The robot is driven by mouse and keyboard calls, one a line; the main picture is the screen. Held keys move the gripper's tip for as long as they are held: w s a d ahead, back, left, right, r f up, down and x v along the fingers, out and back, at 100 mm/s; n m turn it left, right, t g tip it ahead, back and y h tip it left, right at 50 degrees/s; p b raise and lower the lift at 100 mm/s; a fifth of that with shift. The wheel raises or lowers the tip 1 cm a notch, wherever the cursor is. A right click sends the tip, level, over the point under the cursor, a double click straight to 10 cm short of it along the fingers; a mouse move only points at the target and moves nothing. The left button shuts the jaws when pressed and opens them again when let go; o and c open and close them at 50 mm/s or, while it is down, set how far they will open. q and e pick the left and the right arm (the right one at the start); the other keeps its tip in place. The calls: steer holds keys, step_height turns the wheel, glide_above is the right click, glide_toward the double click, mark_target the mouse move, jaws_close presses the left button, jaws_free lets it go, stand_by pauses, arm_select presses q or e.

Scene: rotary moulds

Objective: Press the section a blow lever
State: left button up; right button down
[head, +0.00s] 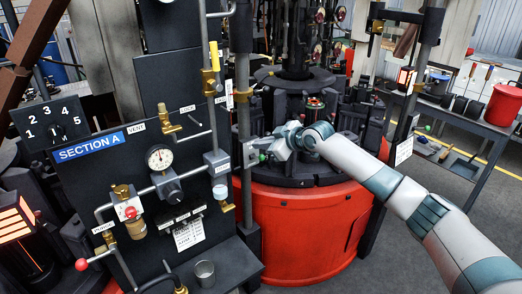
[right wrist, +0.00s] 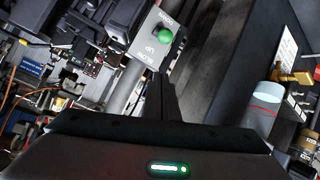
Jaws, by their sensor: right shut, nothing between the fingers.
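The blow lever is a green ball knob (head: 262,157) on a small grey box (head: 250,154) fixed to an upright post beside the Section A panel. In the right wrist view the green knob (right wrist: 166,35) stands out from the grey box (right wrist: 149,47), which is lettered DOWN, UP and BLOW. My right gripper (head: 272,149) is close to the box, on its right in the head view. In the right wrist view its dark fingers (right wrist: 161,95) are shut and empty, just below the knob in the picture; contact cannot be told. My left gripper is not in view.
The black Section A panel (head: 70,200) with gauge, valves and pipes stands left of the post (head: 243,100). A red round mould base (head: 300,235) is behind the gripper. A metal cup (head: 205,272) stands on the ledge. A bench (head: 475,120) is at right.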

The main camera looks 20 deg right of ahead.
mark_target(261, 158)
steer(key=p+x, duration=0.1)
steer(key=x, duration=0.3)
steer(key=shift+w+a, duration=0.15)
steer(key=shift+w, duration=0.2)
steer(key=s+d+f+p, duration=0.2)
steer(key=shift+d+f, duration=0.2)
steer(key=shift+d, duration=0.15)
steer(key=shift+f, duration=0.2)
